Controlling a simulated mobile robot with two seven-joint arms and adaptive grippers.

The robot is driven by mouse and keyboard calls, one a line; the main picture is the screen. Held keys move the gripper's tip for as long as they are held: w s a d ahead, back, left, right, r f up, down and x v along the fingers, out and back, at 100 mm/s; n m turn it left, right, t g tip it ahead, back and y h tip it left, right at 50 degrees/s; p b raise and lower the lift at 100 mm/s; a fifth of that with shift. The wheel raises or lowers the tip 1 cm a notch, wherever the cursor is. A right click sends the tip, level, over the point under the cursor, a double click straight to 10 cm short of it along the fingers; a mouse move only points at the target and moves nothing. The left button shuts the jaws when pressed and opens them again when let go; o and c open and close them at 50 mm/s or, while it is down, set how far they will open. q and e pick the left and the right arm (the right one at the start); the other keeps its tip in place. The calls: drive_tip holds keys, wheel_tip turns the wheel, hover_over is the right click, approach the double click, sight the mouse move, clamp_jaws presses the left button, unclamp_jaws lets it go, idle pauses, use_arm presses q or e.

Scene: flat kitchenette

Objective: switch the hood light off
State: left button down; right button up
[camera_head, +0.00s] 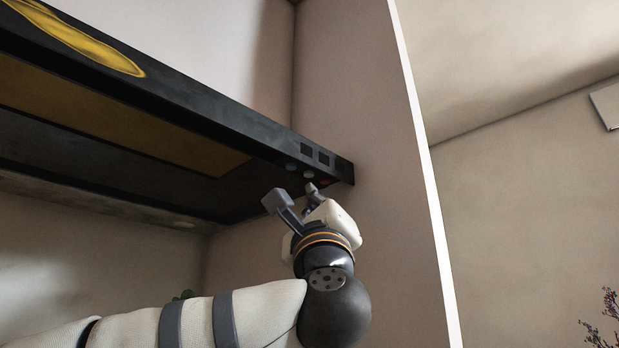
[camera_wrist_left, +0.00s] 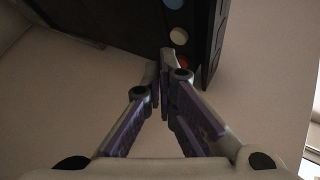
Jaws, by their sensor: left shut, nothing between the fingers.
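The black range hood (camera_head: 215,132) runs from the upper left to the side panel. Its near right corner carries a blue button (camera_head: 291,167), a white button (camera_head: 308,174) and a red button (camera_head: 325,182) on the underside. These also show in the left wrist view: blue (camera_wrist_left: 173,3), white (camera_wrist_left: 178,36) and red, partly covered (camera_wrist_left: 184,62). My left gripper (camera_head: 294,195) is shut and empty just below the buttons. In the left wrist view its fingertips (camera_wrist_left: 161,60) overlap the red button's edge; I cannot tell whether they touch. My right gripper is not in view.
A beige side panel (camera_head: 365,130) with a white front edge (camera_head: 420,145) stands close to the right of the hood's end and my gripper. Two dark square marks (camera_head: 314,153) sit on the hood's front face. A plant (camera_head: 603,325) shows at lower right.

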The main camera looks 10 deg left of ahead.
use_arm(q)
wheel_tip(320, 180, down, 6)
drive_tip(key=shift+r+b, duration=0.1)
drive_tip(key=shift+b, duration=0.6)
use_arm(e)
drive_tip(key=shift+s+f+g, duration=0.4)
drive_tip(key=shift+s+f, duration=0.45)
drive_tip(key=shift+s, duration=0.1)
use_arm(q)
drive_tip(key=shift+s, duration=0.1)
